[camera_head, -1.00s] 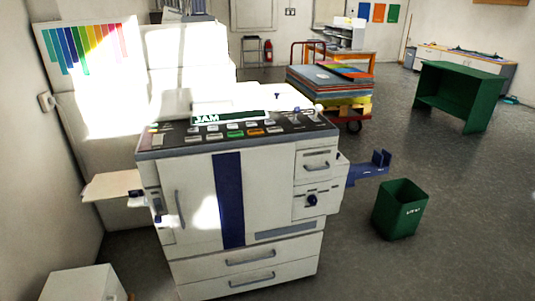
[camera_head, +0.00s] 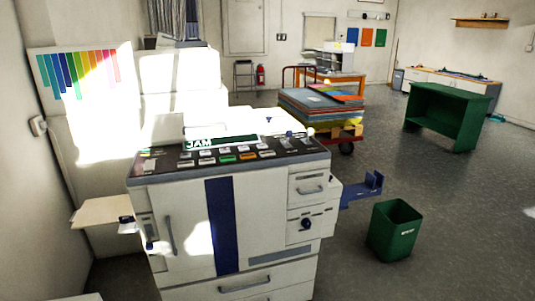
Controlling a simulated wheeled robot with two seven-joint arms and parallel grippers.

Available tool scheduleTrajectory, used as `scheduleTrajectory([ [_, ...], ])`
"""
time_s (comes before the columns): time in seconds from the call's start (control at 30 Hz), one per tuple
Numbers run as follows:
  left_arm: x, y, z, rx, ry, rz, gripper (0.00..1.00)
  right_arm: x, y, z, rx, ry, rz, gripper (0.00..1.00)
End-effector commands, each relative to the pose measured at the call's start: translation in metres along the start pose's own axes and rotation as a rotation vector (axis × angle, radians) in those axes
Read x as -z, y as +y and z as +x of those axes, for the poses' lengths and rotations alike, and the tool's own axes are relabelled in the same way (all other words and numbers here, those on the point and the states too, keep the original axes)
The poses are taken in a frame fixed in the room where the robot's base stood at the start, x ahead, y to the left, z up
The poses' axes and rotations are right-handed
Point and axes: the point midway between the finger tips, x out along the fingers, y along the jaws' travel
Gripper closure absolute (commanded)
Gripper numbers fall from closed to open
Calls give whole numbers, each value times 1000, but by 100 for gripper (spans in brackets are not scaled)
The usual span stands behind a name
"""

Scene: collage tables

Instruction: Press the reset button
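A large white copier (camera_head: 265,215) with a blue vertical stripe stands in front of me. Its dark sloped control panel (camera_head: 290,149) holds several small buttons in rows. Most are pale; one is green (camera_head: 228,158) and one is orange (camera_head: 248,156). A green display (camera_head: 225,142) above them reads "JAM". The button labels are too small to read, so I cannot tell which one is the reset button. Neither of my grippers shows in the head view.
A green bin (camera_head: 394,232) stands on the floor right of the copier, near its blue side tray (camera_head: 360,188). A cart with stacked coloured sheets (camera_head: 318,104) is behind. A green table (camera_head: 443,116) stands at the right. Open floor lies at the right.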

Motion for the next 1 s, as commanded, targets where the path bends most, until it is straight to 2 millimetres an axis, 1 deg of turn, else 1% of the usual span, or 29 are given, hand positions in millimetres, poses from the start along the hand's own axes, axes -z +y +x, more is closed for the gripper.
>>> scheduleTrajectory([
  [0.03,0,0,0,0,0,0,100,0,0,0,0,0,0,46],
  [0.07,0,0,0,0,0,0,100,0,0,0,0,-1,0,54],
  [0.1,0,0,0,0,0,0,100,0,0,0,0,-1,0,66],
  [0.17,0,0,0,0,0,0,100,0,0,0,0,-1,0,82],
  [0.2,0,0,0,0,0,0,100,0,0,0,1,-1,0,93],
  [0.23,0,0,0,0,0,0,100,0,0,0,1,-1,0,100],
  [1.0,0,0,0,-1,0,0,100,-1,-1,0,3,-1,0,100],
])
